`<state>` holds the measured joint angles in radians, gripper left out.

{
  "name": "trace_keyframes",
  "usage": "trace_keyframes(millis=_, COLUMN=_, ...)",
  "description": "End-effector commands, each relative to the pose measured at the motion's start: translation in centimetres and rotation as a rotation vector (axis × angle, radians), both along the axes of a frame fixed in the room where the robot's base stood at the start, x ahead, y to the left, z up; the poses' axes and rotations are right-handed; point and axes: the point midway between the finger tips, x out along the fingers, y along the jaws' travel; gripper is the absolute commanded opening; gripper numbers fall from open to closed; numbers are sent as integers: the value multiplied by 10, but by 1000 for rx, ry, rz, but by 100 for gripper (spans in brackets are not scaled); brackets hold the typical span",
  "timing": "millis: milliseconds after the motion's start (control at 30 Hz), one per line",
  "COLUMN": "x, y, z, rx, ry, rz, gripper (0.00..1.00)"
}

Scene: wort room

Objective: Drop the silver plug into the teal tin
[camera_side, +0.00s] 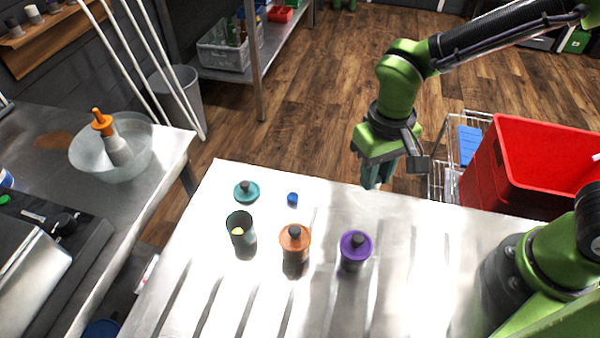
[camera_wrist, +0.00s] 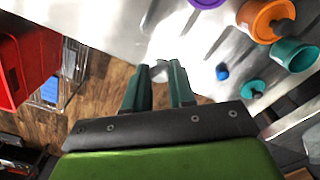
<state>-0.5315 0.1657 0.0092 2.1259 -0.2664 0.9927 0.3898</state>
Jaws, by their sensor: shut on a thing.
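My gripper (camera_side: 373,182) is above the table's far edge, well to the right of the tin. In the wrist view, my gripper (camera_wrist: 160,78) is shut on the silver plug (camera_wrist: 159,70), a small pale piece mostly hidden between the fingertips.
An orange tin (camera_side: 295,243) and a purple tin (camera_side: 356,250), both lidded, stand right of the teal tin. A small blue plug (camera_side: 292,198) lies near the teal lid. A red crate (camera_side: 520,165) is at the right. The table's front middle is clear.

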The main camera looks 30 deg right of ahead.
Motion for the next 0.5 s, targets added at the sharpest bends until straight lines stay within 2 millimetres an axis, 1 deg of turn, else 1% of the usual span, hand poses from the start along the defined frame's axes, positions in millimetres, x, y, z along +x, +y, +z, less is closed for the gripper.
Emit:
trace_keyframes(millis=100, x=-1, y=2, z=-1, rx=-2, ry=3, rz=7, gripper=0)
trace_keyframes(millis=167, x=-4, y=4, z=-6, rx=-8, ry=14, rz=18, gripper=0)
trace_keyframes(millis=200, x=-5, y=8, z=-10, rx=-14, ry=22, rz=28, gripper=0)
trace_keyframes(millis=267, x=0, y=19, z=-13, rx=-16, ry=23, rz=48, gripper=0)
trace_keyframes(millis=367, x=15, y=47, z=-17, rx=-20, ry=21, rz=81, gripper=0)
trace_keyframes(millis=467, x=33, y=82, z=-18, rx=-23, ry=20, rz=100, gripper=0)
trace_keyframes(millis=500, x=39, y=97, z=-18, rx=-24, ry=18, rz=104, gripper=0)
